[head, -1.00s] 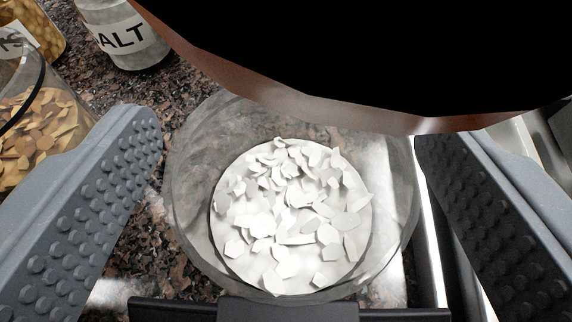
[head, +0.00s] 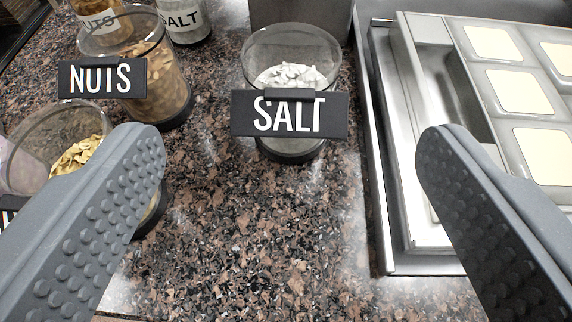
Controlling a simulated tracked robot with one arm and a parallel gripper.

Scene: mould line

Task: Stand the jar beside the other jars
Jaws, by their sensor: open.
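A clear jar (head: 287,50) holding white flakes stands upright on the speckled stone counter, at the upper middle. Its black sign (head: 290,115) reads SALT. My gripper (head: 290,142) is open, its two studded grey fingers wide apart with nothing between them. It is nearer to me than the salt jar and apart from it. To the left stands a jar with a NUTS sign (head: 102,79), with brown pieces inside (head: 164,90). Nearer, a jar with yellowish pieces (head: 78,153) is partly hidden by my left finger; its sign is mostly cut off.
Behind are a shaker labelled SALT (head: 184,20) and a container labelled NUTS (head: 98,18). A grey box (head: 298,12) stands behind the salt jar. A metal tray (head: 408,150) and a mould with cream-filled squares (head: 526,92) lie right. The counter's front middle is bare.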

